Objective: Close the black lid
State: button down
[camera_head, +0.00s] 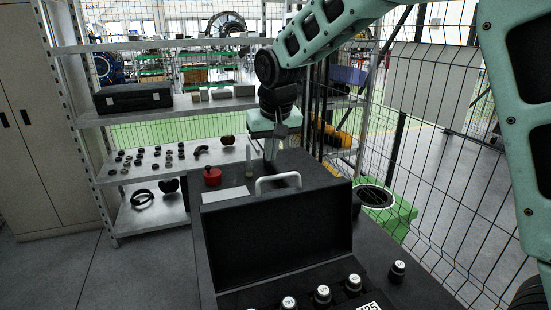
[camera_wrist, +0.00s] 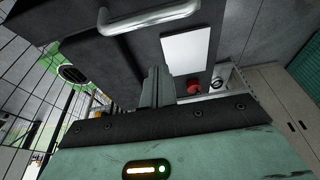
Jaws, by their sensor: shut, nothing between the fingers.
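The black lid (camera_head: 275,235) of a black case stands open and upright in the head view, its inner face toward me. A pale handle (camera_head: 278,183) rises at its top edge and also shows at the top of the wrist view (camera_wrist: 148,17). Several silver-capped sockets (camera_head: 322,294) sit in the case in front of the lid. My gripper (camera_head: 271,155) is beyond the lid, above the dark worktop and apart from the handle. In the wrist view its fingers (camera_wrist: 157,85) are together with nothing between them. The lid's outer face is hidden in the head view.
A red item (camera_head: 212,177) and a white sheet (camera_head: 224,196) are on the worktop behind the lid. A metal shelf (camera_head: 160,114) with a black case (camera_head: 133,97) and small parts stands at left. Wire fencing (camera_head: 440,190) is at right. One socket (camera_head: 397,271) stands right of the case.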

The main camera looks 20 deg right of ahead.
jog(key=s+f+p, duration=0.2)
jog(key=s, duration=0.1)
jog(key=shift+s+f, duration=0.1)
jog(key=shift+s, duration=0.05)
dwell(0.6)
